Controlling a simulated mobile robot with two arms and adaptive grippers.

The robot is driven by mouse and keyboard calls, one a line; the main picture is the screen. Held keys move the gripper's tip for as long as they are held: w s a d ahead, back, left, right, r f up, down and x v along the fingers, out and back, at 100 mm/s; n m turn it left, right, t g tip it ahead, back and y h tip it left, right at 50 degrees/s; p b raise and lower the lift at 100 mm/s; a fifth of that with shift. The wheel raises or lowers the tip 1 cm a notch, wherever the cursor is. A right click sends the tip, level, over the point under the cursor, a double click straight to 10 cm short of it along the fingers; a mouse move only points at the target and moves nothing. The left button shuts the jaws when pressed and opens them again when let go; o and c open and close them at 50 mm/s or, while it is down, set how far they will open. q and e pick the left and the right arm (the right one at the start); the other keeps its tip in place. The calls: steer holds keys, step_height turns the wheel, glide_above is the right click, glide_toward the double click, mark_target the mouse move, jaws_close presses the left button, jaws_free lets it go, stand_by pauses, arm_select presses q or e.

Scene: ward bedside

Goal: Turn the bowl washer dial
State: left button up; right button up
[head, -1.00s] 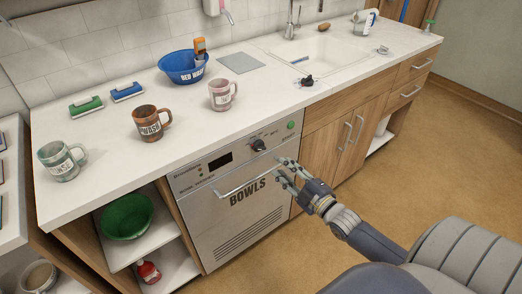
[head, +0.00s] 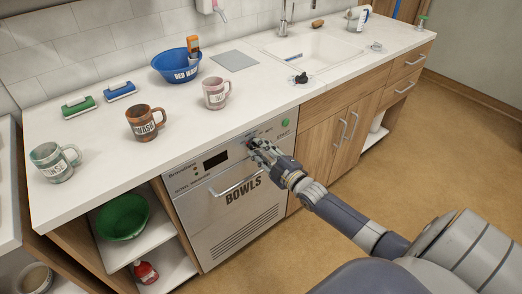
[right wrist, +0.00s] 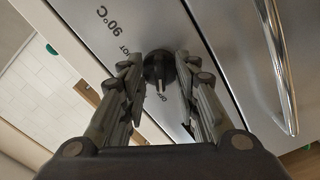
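The bowl washer (head: 230,205) is a steel-fronted unit under the counter, marked BOWLS, with a bar handle and a dark display. Its black dial (right wrist: 159,72) shows in the right wrist view, close to the 90°C marking. My right gripper (head: 259,148) is at the control panel and mostly hides the dial in the head view. In the right wrist view my right gripper (right wrist: 158,78) has its fingers parted, one on each side of the dial. I cannot tell whether they touch it. My left gripper is not in view.
The washer's bar handle (right wrist: 276,65) runs close beside the gripper. A green button (head: 285,122) is right of the dial. Mugs, including a pink one (head: 216,92), and a blue bowl (head: 177,66) stand on the counter above. The floor (head: 420,165) at right is clear.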

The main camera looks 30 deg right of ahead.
jaws_close()
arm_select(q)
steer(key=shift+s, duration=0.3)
arm_select(e)
steer(key=shift+m, duration=0.3)
steer(key=m+p, duration=0.1)
steer(key=m, duration=0.6)
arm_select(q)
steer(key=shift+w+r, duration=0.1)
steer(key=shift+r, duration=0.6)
arm_select(e)
steer(key=shift+m, duration=4.1)
